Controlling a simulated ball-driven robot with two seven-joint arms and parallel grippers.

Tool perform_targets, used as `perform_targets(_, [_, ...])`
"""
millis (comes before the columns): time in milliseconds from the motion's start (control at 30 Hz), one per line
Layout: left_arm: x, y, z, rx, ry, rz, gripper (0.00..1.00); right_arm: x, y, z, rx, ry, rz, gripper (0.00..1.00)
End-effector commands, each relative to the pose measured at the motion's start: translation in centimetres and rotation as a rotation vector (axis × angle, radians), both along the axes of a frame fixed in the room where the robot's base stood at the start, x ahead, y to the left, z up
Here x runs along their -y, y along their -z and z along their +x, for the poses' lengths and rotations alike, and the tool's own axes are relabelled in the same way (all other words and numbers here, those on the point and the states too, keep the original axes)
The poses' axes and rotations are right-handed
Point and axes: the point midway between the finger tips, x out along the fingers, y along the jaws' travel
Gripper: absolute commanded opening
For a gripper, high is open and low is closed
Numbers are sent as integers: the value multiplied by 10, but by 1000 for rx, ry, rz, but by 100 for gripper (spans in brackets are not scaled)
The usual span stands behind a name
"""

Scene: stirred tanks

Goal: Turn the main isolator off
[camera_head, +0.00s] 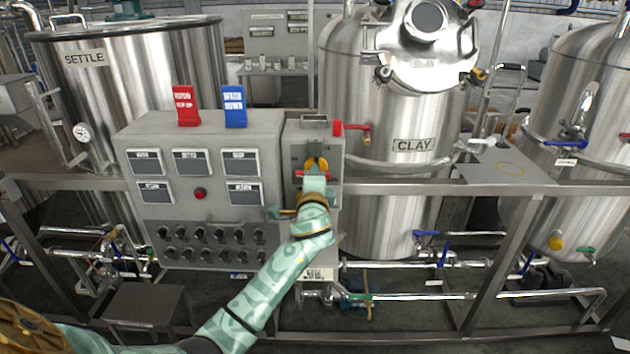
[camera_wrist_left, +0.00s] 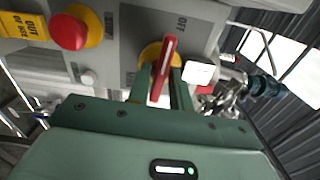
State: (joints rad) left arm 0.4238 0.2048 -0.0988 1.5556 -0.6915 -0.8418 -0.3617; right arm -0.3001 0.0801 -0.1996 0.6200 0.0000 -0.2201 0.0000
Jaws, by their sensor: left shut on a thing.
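The main isolator is a red handle (camera_wrist_left: 164,68) on a yellow disc (camera_wrist_left: 150,55), on the narrow grey box right of the main panel. In the wrist view the handle stands nearly upright, leaning slightly right, with its upper end near the "OFF" label (camera_wrist_left: 183,22). In the head view the handle (camera_head: 303,174) lies roughly level, partly hidden by my gripper. My left gripper (camera_head: 316,182) reaches the box from below. In the wrist view its fingers (camera_wrist_left: 162,82) are shut on the handle, one on each side. My right gripper is out of view.
A red mushroom button (camera_wrist_left: 68,30) on a yellow base sits beside the isolator in the wrist view. The grey control panel (camera_head: 205,145) with labels and several black knobs is left of my gripper. A steel rail (camera_head: 420,189) and the CLAY tank (camera_head: 390,200) are to the right.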

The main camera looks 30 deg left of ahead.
Motion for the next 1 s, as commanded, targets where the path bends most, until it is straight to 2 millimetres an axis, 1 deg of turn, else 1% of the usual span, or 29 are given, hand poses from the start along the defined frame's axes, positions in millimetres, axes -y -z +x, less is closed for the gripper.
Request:
perform_targets(33, [0,3,0,4,0,-15,0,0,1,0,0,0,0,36])
perform_targets(233, [0,3,0,24,0,-49,0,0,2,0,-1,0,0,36])
perform_targets(667, [0,3,0,28,0,-55,0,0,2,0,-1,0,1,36])
perform_targets(700, [0,3,0,28,0,-55,27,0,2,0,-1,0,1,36])
perform_targets(733, [0,3,0,28,0,-55,34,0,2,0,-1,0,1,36])
perform_targets(1000, [0,1,0,30,0,-53,34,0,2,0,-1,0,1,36])
